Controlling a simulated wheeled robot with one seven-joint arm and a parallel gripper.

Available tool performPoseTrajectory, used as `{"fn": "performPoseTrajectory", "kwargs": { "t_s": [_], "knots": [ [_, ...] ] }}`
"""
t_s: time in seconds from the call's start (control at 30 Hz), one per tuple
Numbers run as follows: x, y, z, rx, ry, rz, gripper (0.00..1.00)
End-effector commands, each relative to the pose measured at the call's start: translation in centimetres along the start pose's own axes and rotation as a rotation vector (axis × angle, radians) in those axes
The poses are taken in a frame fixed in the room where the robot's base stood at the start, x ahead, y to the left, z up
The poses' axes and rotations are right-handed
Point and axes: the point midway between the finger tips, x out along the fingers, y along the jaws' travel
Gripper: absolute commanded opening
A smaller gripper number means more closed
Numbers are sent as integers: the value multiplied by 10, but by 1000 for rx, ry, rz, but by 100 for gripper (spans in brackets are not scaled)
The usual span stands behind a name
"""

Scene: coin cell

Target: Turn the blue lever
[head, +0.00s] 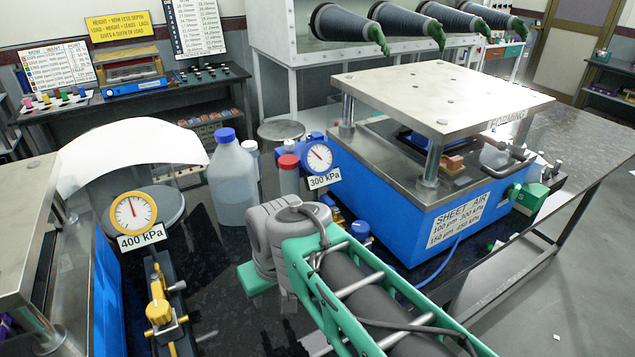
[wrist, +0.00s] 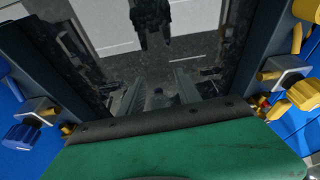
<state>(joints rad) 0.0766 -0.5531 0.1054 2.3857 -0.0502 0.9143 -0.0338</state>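The blue lever (head: 358,230) is a small blue handle on brass fittings at the front left corner of the blue sheet press, partly behind my arm in the head view. A blue handle on a metal valve fitting also shows at the left edge of the wrist view (wrist: 20,137). My gripper (head: 260,279) hangs over the dark bench to the left of the blue lever, apart from it. Its fingers are mostly hidden behind the wrist in the head view. In the wrist view its green body fills the bottom, and the finger opening is unclear.
A gold lever (head: 158,310) sits on a dark rail at left, below the 400 kPa gauge (head: 133,212). The 300 kPa gauge (head: 318,157), a capped bottle (head: 232,180) and a red-capped tube (head: 288,175) stand behind my gripper. The sheet press (head: 400,205) bounds the right.

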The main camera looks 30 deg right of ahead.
Motion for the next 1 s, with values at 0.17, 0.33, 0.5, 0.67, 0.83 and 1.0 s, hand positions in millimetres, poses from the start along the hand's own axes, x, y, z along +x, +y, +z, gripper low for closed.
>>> {"fn": "performPoseTrajectory", "kwargs": {
  "t_s": [0.17,0.33,0.5,0.67,0.83,1.0],
  "knots": [
    [-51,100,-99,52,42,2,40],
    [-74,206,-140,59,85,17,40],
    [-71,238,-145,52,100,24,40],
    [-44,238,-148,53,98,24,40],
    [-14,239,-151,53,100,25,40],
    [-1,240,-152,53,102,28,40]
  ]
}}
